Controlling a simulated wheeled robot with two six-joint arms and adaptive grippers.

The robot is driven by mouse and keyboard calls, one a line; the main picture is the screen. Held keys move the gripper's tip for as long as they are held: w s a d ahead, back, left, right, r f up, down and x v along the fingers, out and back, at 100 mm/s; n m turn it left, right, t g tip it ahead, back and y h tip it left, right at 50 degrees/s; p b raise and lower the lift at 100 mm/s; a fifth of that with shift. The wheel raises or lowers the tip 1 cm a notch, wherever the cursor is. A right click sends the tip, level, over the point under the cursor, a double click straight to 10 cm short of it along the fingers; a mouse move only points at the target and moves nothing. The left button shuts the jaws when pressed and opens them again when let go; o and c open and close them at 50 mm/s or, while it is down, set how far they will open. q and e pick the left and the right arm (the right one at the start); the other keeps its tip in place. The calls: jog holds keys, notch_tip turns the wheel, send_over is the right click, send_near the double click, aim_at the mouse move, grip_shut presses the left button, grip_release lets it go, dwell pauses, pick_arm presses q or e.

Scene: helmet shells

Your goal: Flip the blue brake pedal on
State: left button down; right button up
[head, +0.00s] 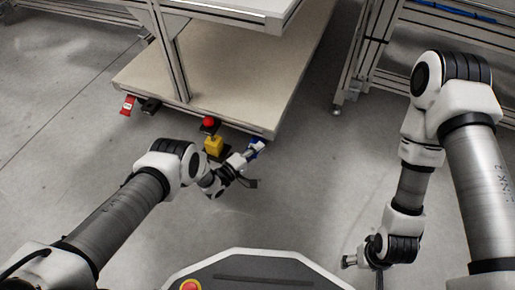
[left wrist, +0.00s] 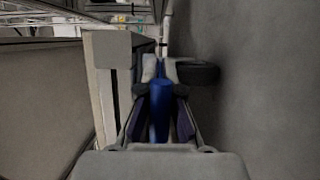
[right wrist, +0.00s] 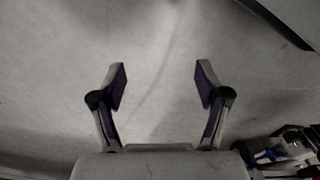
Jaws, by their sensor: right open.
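The blue brake pedal (head: 254,152) is low at the front right corner of the beige cart. In the left wrist view the blue pedal (left wrist: 160,110) lies between the fingers of my left gripper (left wrist: 159,72). The fingers are drawn close in on either side of it, and the tips appear to touch it. In the head view my left gripper (head: 256,147) is at the pedal and partly covers it. My right gripper (right wrist: 160,85) is open and empty above bare floor. In the head view it hangs low (head: 348,262) at the lower right.
The cart's beige deck (head: 235,85) stands just behind the pedal. A metal rack (head: 353,70) stands at right. The grey floor between is clear.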

pick_arm(q)
jog(key=shift+f+b, duration=0.2)
jog(key=shift+b, duration=0.1)
jog(key=f+m+t+h+b, duration=0.1)
jog(key=b, duration=0.4)
jog(key=shift+f+t+h, duration=0.25)
jog(key=shift+t+h, duration=0.05)
jog(key=shift+h, duration=0.1)
pick_arm(e)
jog(key=shift+t, duration=0.3)
jog(key=f, duration=0.2)
jog(key=w+f, duration=0.1)
jog(key=f, duration=0.3)
jog(key=shift+w+f, duration=0.2)
jog(key=shift+w, duration=0.2)
pick_arm(q)
jog(key=shift+r+b, duration=0.15)
jog(key=shift+b, duration=0.25)
pick_arm(e)
jog(key=shift+w+f, duration=0.15)
pick_arm(q)
jog(key=shift+r, duration=0.2)
jog(key=c, duration=1.4)
grip_release()
jog(key=shift+o, duration=0.2)
